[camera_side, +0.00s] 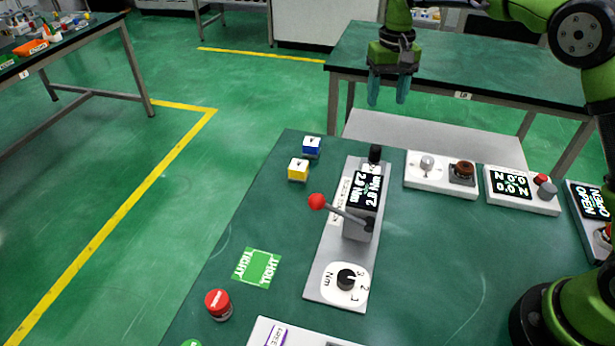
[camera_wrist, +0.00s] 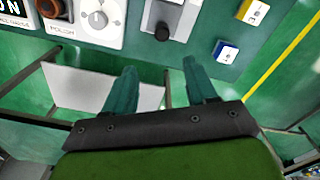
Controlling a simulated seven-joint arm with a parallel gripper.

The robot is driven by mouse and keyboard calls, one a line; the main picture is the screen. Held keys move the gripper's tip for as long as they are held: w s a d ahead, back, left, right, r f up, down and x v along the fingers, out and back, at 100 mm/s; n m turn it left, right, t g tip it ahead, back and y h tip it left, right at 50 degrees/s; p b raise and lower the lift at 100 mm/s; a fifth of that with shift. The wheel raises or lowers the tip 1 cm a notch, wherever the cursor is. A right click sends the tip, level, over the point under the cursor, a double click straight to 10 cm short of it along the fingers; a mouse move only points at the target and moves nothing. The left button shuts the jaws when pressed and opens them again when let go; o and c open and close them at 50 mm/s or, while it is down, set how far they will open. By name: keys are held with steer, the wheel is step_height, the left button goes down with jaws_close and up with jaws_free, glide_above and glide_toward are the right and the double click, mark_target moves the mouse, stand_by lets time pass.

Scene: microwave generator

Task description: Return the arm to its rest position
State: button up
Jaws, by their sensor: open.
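My gripper (camera_side: 388,88) is at the top of the side view, raised above the far edge of the green work table (camera_side: 430,240). Its two teal fingers point down, stand apart and hold nothing. In the wrist view my gripper (camera_wrist: 163,90) shows its two fingers spread, with green floor between them. The fingers touch nothing that I can see. My green arm comes in from the right of the side view.
A grey device with a red-knobbed lever (camera_side: 317,201) stands mid-table. Blue (camera_side: 311,147) and yellow (camera_side: 298,169) cubes lie beside it. White control panels (camera_side: 440,172) line the back right. Another table (camera_side: 490,70) stands behind.

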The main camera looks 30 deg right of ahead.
steer(key=s+r+t+y, duration=0.1)
steer(key=s+r+t, duration=0.2)
steer(key=s, duration=1)
steer(key=s+a+r+t+y, duration=0.1)
steer(key=s+r+t, duration=0.2)
steer(key=s, duration=1.1)
steer(key=shift+s+a+t, duration=0.15)
steer(key=shift+s+t, duration=0.15)
steer(key=shift+t, duration=0.2)
stand_by(1.5)
